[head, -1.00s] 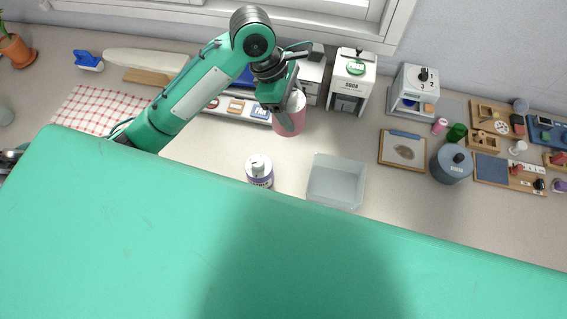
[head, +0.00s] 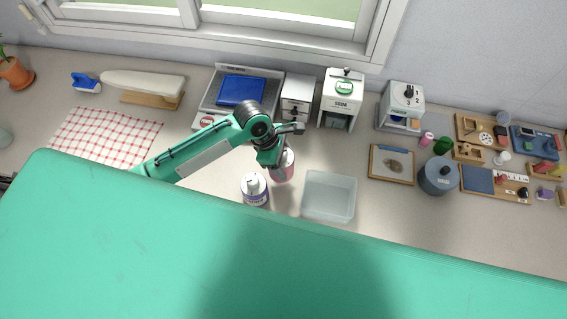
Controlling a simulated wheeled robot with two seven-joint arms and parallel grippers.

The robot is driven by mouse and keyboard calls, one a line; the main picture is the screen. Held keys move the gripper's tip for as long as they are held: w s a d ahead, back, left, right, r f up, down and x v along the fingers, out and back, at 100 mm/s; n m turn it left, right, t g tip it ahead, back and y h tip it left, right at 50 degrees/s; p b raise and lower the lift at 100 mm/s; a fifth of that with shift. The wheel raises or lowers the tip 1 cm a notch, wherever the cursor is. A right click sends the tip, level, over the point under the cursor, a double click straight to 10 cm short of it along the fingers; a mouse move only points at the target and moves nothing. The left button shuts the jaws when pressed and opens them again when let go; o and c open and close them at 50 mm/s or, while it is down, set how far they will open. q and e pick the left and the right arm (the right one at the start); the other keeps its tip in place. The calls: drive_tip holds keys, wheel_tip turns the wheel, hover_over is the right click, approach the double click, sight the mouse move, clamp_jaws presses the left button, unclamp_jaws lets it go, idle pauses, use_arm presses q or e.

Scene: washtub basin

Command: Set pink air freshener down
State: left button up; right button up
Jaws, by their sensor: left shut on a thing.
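The pink air freshener (head: 281,173) is a pink cylinder with a pale top, at the middle of the counter (head: 221,163) in the head view. My left gripper (head: 279,155) is shut on it, and the gripper partly hides it. My right gripper does not show.
Behind are a blue-screened device (head: 241,91), a white drawer unit (head: 297,97) and a soda dispenser (head: 341,100). A checkered cloth (head: 105,137) lies left. Bare counter shows around the cloth.

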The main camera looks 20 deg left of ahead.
use_arm(q)
drive_tip(key=shift+f+p, duration=0.35)
drive_tip(key=shift+f, duration=1.45)
drive_tip(key=o, duration=0.7)
drive_tip(key=shift+f, duration=0.15)
drive_tip(key=o, duration=0.4)
